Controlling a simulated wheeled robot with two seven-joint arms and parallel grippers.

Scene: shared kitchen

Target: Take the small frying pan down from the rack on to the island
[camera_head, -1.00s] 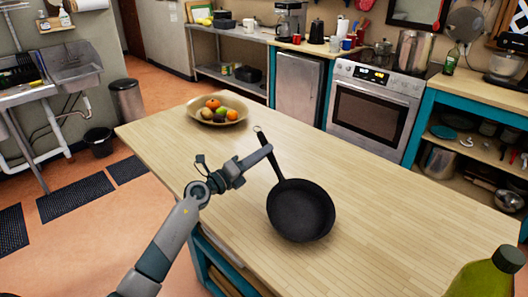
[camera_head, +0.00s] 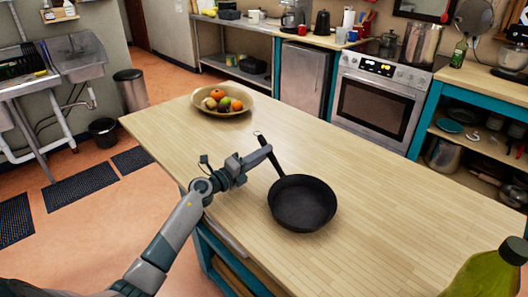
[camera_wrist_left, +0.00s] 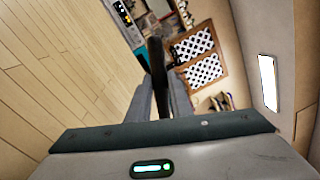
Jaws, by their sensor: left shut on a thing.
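The small black frying pan (camera_head: 302,205) is over the near middle of the wooden island top (camera_head: 390,215). Its bowl faces up and looks about level. Its handle points up and left in the head view. My left gripper (camera_head: 266,152) is shut on the pan handle, which also shows as a dark bar (camera_wrist_left: 156,58) between my fingers in the left wrist view. I cannot tell whether the pan's base touches the island or hangs a little above it. The pan's body is not seen in the wrist view. My right gripper is not in view.
A bowl of fruit (camera_head: 235,108) stands at the island's far left end. A green bottle (camera_head: 488,275) is at the lower right. The island top around the pan is clear. A stove (camera_head: 372,108) and open shelves stand beyond.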

